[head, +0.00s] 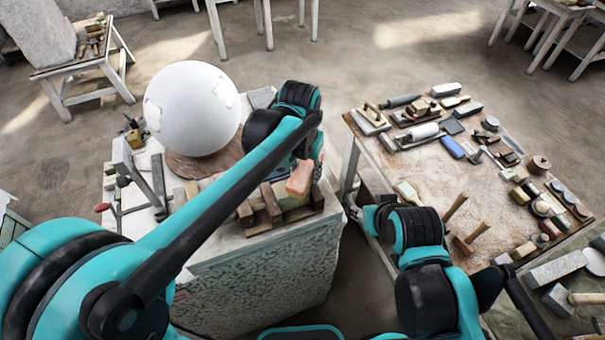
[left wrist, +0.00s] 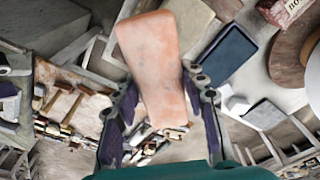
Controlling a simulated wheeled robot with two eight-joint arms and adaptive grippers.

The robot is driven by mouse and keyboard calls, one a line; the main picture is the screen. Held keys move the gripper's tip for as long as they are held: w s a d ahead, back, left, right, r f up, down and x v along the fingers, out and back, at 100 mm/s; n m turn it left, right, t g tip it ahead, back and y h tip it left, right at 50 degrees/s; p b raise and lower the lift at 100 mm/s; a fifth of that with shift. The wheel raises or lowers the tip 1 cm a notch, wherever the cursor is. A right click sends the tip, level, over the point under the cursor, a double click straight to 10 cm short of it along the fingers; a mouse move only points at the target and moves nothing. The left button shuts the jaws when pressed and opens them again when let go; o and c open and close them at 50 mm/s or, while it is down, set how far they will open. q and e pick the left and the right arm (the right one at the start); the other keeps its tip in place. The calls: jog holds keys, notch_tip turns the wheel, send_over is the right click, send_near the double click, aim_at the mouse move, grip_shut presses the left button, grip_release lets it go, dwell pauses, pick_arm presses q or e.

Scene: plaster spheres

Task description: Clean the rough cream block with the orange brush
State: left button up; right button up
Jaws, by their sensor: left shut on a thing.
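The orange brush (head: 299,179) is a salmon-orange block, held over the items at the right front of the stone pedestal top. It fills the middle of the left wrist view (left wrist: 155,70). My left gripper (left wrist: 162,80) is shut on it, one finger on each side; the head view mostly hides these fingers behind my arm. A cream block (head: 290,200) lies right below the brush; in the left wrist view it is partly covered (left wrist: 190,22). Whether brush and block touch, I cannot tell. My right gripper (head: 362,214) is by the table's left edge, its fingers unclear.
A large white sphere (head: 192,108) stands on the pedestal (head: 265,270). Brown wooden blocks (head: 258,205) sit left of the cream block. A wooden table (head: 430,170) at right carries many tools, with mallets (head: 470,238) near its front. Its middle is fairly clear.

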aim_at(298, 182)
pick_arm(q)
jog(key=shift+s+a+r, duration=0.1)
jog(key=shift+s+a, duration=0.2)
jog(key=shift+s, duration=0.2)
jog(key=shift+s+a, duration=0.25)
jog(key=shift+s, duration=0.25)
jog(key=shift+s+a, duration=0.35)
jog(key=shift+s, duration=0.35)
jog(key=shift+s+a, duration=0.15)
jog(key=shift+s, duration=0.2)
jog(key=shift+w, duration=0.15)
jog(key=shift+w+d, duration=0.3)
jog(key=shift+w, duration=0.2)
jog(key=shift+w+d, duration=0.25)
jog(key=shift+w, duration=0.2)
jog(key=shift+w+d, duration=0.2)
jog(key=shift+w, duration=0.25)
jog(key=shift+w+d, duration=0.3)
jog(key=shift+w, duration=0.25)
